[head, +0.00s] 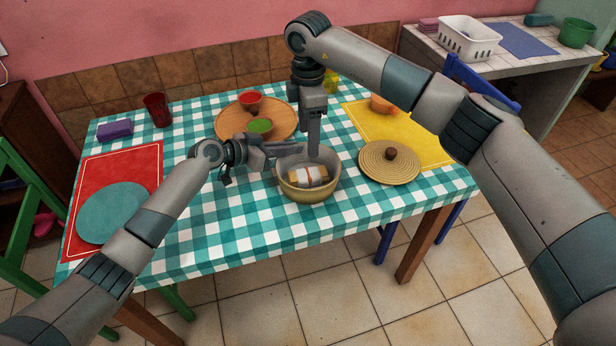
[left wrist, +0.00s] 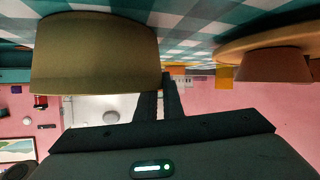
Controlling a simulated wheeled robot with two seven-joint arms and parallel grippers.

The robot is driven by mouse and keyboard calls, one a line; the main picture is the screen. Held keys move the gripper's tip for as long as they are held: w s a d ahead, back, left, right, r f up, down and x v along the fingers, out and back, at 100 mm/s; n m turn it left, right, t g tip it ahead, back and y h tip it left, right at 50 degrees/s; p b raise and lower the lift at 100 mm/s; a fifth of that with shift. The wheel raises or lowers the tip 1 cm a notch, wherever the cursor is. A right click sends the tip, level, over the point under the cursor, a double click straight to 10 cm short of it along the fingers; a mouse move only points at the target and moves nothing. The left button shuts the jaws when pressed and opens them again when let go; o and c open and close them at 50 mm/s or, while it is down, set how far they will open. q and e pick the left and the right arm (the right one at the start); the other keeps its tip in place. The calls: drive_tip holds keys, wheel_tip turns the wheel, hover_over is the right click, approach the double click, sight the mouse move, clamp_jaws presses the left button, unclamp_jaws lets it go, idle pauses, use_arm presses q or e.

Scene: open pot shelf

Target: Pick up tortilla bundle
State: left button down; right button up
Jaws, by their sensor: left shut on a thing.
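The tortilla bundle (head: 313,176), pale with a white band and tan ends, lies inside the tan bowl (head: 309,195) at the table's front middle. My left gripper (head: 298,150) reaches level from the left to the bowl's back rim and is shut on the bowl. In the left wrist view, its close-set fingers (left wrist: 160,98) meet the edge of the bowl (left wrist: 95,55), which looks upside down. My right gripper (head: 314,148) points straight down at the bowl's back part, above the bundle. I see it edge-on, so its opening is hidden.
A woven lid (head: 389,168) with a dark knob lies right of the bowl. A round wooden board (head: 283,127) behind holds red and green dip bowls. A red cup (head: 157,109), purple block (head: 115,129) and teal plate (head: 112,213) stand left. The checked cloth in front-left is clear.

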use_arm(q)
drive_tip(key=shift+f, duration=0.1)
use_arm(e)
hover_over(308, 173)
drive_tip(key=shift+f, duration=3.45)
use_arm(q)
drive_tip(key=shift+s, duration=0.1)
use_arm(e)
drive_tip(key=shift+f, duration=2.6)
drive_tip(key=shift+c, duration=0.5)
drive_tip(key=c, duration=1.2)
drive_tip(key=shift+r, duration=0.15)
